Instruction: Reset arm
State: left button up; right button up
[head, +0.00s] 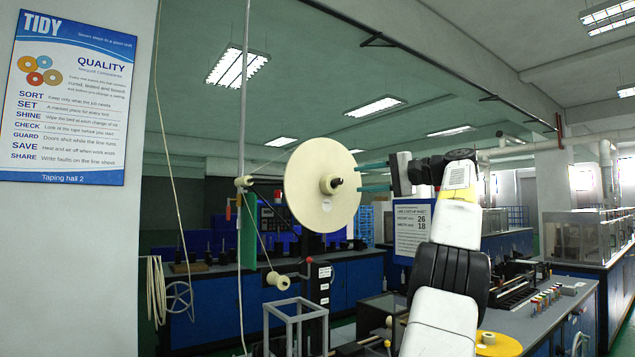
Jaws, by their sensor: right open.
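My right arm rises from the lower right and bends left at the top. Its gripper (362,177) has two teal fingers pointing left, spread apart with nothing visible between them. A large cream reel (308,195) hangs upright on a dark spindle, just left of the fingertips. In the picture the fingertips come close to the reel's right rim; I cannot tell whether they touch. My left gripper is not in view.
A small guide roller (243,182) and a lower spool (278,281) carry thin tape left of the reel. A grey frame (294,316) stands below. A sign (411,228) is behind my arm. A yellow disc (500,345) lies at lower right.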

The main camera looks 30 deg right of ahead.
jog(key=shift+s+d, duration=0.35)
jog(key=shift+s, duration=0.3)
